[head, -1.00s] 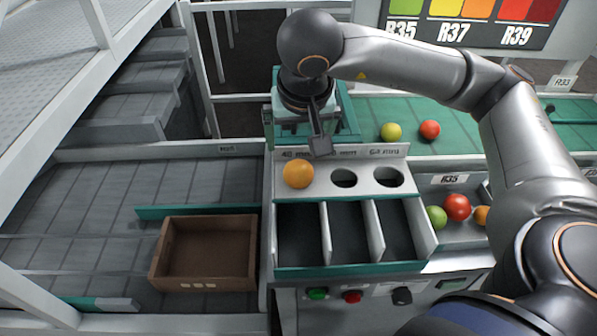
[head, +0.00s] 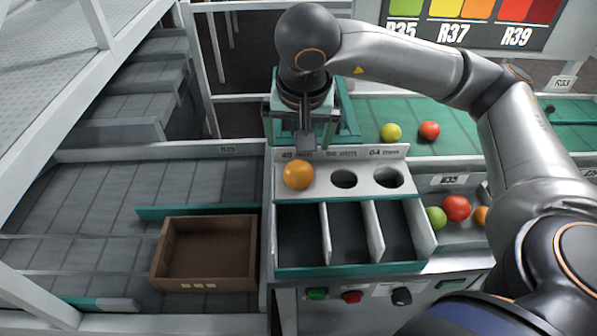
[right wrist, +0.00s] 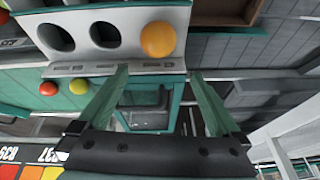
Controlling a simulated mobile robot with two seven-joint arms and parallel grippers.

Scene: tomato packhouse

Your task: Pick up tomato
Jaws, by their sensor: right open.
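An orange tomato (head: 298,174) sits on the leftmost hole of the white sizing plate (head: 318,188); the plate's other two holes are empty. My right gripper (head: 305,143) is just behind and above this tomato, apart from it, with its fingers pointing down. In the right wrist view the same tomato (right wrist: 158,39) lies beyond the spread, empty fingers of the right gripper (right wrist: 160,85). A yellow-green tomato (head: 391,132) and a red tomato (head: 429,130) lie on the green belt. My left gripper is out of view.
Three empty dark compartments (head: 349,232) lie in front of the plate. A side bin at right holds a green tomato (head: 436,217), a red one (head: 457,207) and an orange one (head: 482,215).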

